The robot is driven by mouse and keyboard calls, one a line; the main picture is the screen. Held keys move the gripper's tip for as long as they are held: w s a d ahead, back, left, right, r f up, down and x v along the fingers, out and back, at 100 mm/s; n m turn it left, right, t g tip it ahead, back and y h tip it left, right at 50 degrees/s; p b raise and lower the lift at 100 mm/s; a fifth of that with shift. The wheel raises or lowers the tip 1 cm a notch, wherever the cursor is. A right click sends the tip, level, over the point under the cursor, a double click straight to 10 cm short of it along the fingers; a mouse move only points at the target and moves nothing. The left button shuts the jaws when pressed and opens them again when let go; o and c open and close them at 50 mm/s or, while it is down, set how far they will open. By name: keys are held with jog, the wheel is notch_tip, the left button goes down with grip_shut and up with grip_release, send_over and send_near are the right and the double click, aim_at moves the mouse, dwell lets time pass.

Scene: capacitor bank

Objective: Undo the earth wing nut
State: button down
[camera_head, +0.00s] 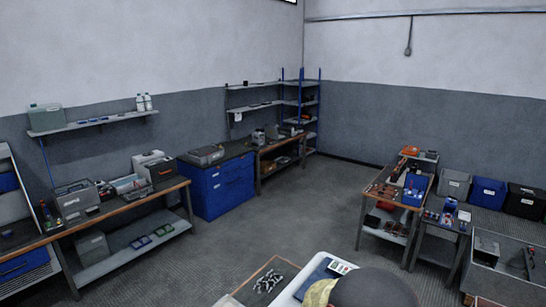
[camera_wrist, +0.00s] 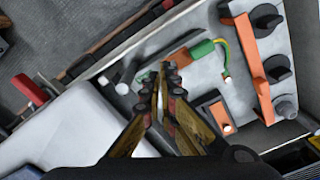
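My gripper (camera_wrist: 167,84) shows in the wrist view with its two fingers drawn close together at the tips. The fingertips are at the end of a green sleeve (camera_wrist: 201,50), with a small brown piece right by them. My gripper is not clearly visible in the head view.
In the wrist view, an orange bar (camera_wrist: 248,52) with black knobs (camera_wrist: 277,67) stands close right of the fingers. A shorter orange piece (camera_wrist: 217,112) lies nearer, and a red part (camera_wrist: 30,88) is at left. In the head view, a workbench (camera_head: 130,201) stands at left; open floor (camera_head: 290,217) lies mid-room.

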jog(key=shift+d, duration=0.1)
dwell(0.5)
jog(key=shift+s+d, duration=0.15)
jog(key=shift+s, duration=0.15)
notch_tip(320, 180, up, 6)
jog(key=p, duration=0.3)
